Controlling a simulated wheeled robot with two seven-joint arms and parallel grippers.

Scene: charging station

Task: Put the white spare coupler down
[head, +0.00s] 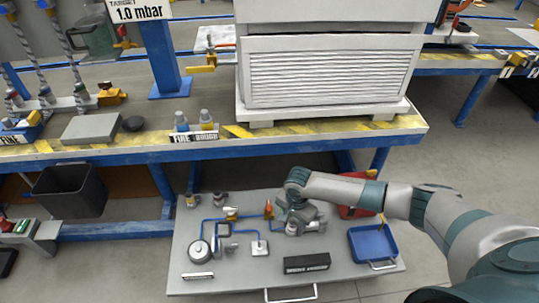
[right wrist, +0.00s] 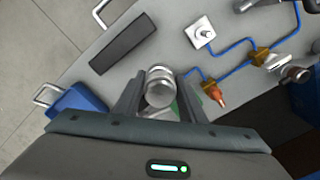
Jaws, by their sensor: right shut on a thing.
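The white spare coupler (right wrist: 160,87) is a pale, rounded cylinder between the two fingers of my right gripper (right wrist: 159,98) in the right wrist view. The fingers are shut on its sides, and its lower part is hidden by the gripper. In the head view my right gripper (head: 301,224) is low over the grey cart top, right of the blue pipework. There the arm and fingers cover most of the coupler, and I cannot tell whether it touches the surface. My left gripper is not in view.
The cart top (head: 220,278) carries blue pipes with orange valves (head: 268,208), a round gauge (head: 200,253), a black block (head: 306,263) and a blue tray (head: 373,243). A red object (head: 352,211) sits behind the tray. A blue-framed bench (head: 100,152) stands behind.

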